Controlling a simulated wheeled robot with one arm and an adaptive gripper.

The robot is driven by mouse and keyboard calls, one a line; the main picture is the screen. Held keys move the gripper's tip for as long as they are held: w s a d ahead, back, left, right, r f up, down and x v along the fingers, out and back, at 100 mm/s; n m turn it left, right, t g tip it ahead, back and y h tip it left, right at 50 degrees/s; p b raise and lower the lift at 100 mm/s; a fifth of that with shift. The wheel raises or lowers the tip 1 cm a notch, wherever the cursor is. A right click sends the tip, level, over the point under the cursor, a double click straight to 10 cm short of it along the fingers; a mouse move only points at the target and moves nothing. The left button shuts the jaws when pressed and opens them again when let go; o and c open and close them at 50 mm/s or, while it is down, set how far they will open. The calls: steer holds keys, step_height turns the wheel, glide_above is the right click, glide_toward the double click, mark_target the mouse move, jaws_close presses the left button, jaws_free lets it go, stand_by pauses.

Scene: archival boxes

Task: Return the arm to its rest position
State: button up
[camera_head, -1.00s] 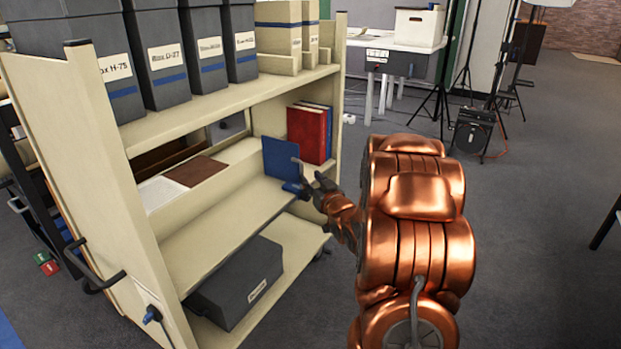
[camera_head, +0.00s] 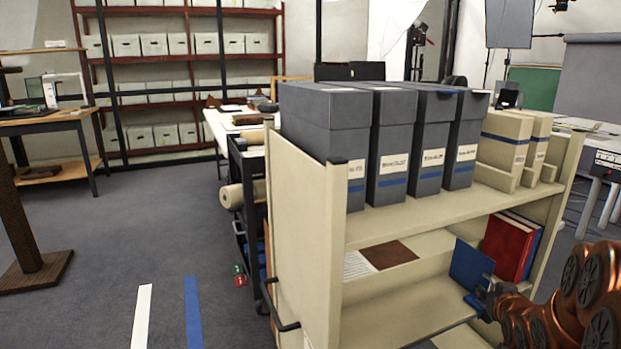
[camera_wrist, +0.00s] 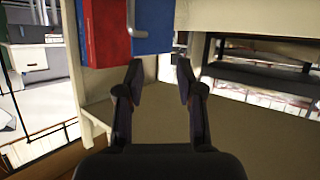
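My copper-coloured arm (camera_head: 562,318) shows at the lower right of the head view. It reaches toward the middle level of a cream shelf cart (camera_head: 308,225). My gripper (camera_wrist: 158,72) is open in the wrist view, with its two dark fingers apart and nothing between them. In the head view the gripper (camera_head: 484,299) is small and partly hidden, close beside an upright blue panel (camera_head: 470,264). The blue panel (camera_wrist: 153,25) also shows just beyond the fingertips in the wrist view. I cannot tell whether they touch.
Red and blue books (camera_head: 507,248) stand behind the panel. Several grey archival boxes (camera_head: 405,140) and cream boxes (camera_head: 503,145) fill the cart top. A black cart (camera_head: 243,200) with rolls stands behind. Floor at left (camera_head: 100,260) is clear, with white and blue tape strips.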

steer(key=s+a+r+g+y+p, duration=0.1)
steer(key=s+a+r+g+p, duration=0.4)
steer(key=s, duration=0.8)
steer(key=s+a+r+n+g+y+p, duration=0.1)
steer(key=s+a+r+g+p, duration=0.4)
steer(key=s+a+r+p, duration=0.7)
steer(key=s+a+r+n+g+y+p, duration=0.1)
steer(key=s+a+r+g+p, duration=0.3)
steer(key=s+a+r+p, duration=0.5)
steer(key=s+r+p, duration=0.3)
steer(key=s+r, duration=0.2)
steer(key=shift+s+r+g+p, duration=0.25)
steer(key=shift+r+g+p, duration=0.15)
